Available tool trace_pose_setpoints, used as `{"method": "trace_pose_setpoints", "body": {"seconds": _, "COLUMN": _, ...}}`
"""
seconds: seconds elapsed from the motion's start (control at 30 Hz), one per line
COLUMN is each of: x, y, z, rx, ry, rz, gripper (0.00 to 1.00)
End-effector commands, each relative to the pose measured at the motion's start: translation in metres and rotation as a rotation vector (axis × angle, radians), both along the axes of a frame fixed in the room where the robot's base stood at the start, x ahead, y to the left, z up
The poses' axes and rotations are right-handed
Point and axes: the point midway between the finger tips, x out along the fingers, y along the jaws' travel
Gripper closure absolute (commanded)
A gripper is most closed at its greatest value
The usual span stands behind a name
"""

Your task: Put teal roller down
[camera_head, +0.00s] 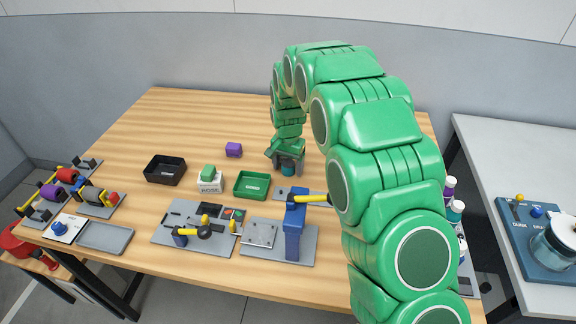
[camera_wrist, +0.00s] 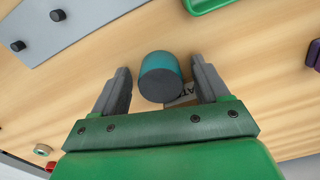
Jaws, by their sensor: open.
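The teal roller (camera_wrist: 160,72) is a short cylinder with a dark grey end. It stands between the fingers of my gripper (camera_wrist: 160,85) in the wrist view, with a gap showing on each side. In the head view the teal roller (camera_head: 288,171) shows small below my gripper (camera_head: 288,163), at the wooden table top, right of the green tray. My gripper is open. A pale label (camera_wrist: 182,101) on the table is partly hidden by the roller and a finger.
A blue post press (camera_head: 293,232) stands in front. The table behind is clear.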

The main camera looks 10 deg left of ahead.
Motion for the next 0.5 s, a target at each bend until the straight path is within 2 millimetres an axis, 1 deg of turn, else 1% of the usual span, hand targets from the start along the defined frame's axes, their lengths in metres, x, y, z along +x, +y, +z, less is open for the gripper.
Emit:
{"method": "trace_pose_setpoints", "body": {"seconds": 0.17, "x": 0.001, "y": 0.0, "z": 0.015, "rx": 0.001, "ry": -0.003, "rz": 0.0, "gripper": 0.25}}
{"method": "trace_pose_setpoints", "body": {"seconds": 0.27, "x": 0.001, "y": 0.0, "z": 0.029, "rx": 0.001, "ry": -0.002, "rz": 0.0, "gripper": 0.25}}
{"method": "trace_pose_setpoints", "body": {"seconds": 0.5, "x": 0.001, "y": 0.001, "z": 0.073, "rx": 0.002, "ry": -0.005, "rz": -0.001, "gripper": 0.25}}
